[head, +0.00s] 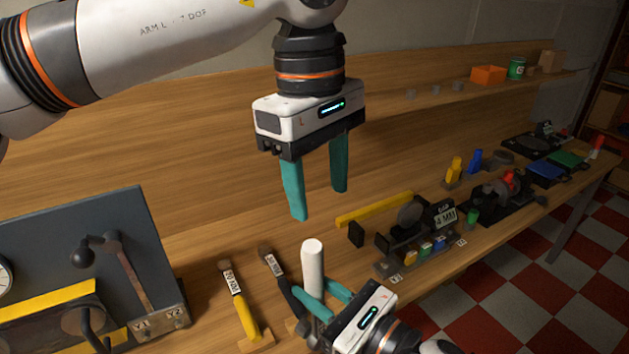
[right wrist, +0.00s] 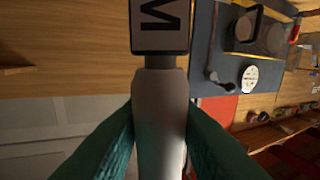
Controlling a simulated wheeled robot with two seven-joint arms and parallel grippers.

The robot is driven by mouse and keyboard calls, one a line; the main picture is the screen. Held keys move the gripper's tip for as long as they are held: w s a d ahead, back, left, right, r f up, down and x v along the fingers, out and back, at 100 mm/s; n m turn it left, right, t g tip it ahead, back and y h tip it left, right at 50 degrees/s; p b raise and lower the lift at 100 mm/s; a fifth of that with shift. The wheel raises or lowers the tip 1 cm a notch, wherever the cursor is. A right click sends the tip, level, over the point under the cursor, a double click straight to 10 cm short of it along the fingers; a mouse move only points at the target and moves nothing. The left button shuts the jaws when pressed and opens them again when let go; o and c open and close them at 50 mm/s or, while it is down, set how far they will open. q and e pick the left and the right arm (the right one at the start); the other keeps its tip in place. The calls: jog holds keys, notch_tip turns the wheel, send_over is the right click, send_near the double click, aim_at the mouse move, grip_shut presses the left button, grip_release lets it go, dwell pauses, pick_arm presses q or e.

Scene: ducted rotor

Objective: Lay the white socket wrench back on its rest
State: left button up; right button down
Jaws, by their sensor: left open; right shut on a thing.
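The white socket wrench (head: 313,262) stands roughly upright in the head view, its white handle held by my right gripper (head: 322,296). In the right wrist view its pale handle (right wrist: 160,105) lies between the two teal fingers, with a dark labelled head beyond it. My right gripper is shut on it. A yellow-handled wrench (head: 243,308) and a dark-handled wrench (head: 282,284) lie on the bench just left of it. My left gripper (head: 319,203) is open and empty, above the bench behind the white wrench. I cannot make out an empty rest.
A grey panel with a lever (head: 120,230) stands at the left. A yellow bar (head: 375,209) and a black fixture with small coloured parts (head: 420,240) are to the right. A wooden block (head: 257,342) sits under the yellow handle. The bench behind is mostly clear.

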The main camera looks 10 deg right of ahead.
aim_at(314, 244)
pick_arm(q)
jog(key=shift+w+a+f+t+y, duration=0.3)
jog(key=shift+f+y, duration=0.1)
jog(key=shift+f, duration=0.15)
notch_tip(314, 244, down, 12)
jog(key=shift+r, duration=0.25)
grip_shut()
pick_arm(e)
jog(key=shift+a, duration=0.1)
jog(key=c, duration=1)
grip_release()
jog(key=shift+c, duration=0.2)
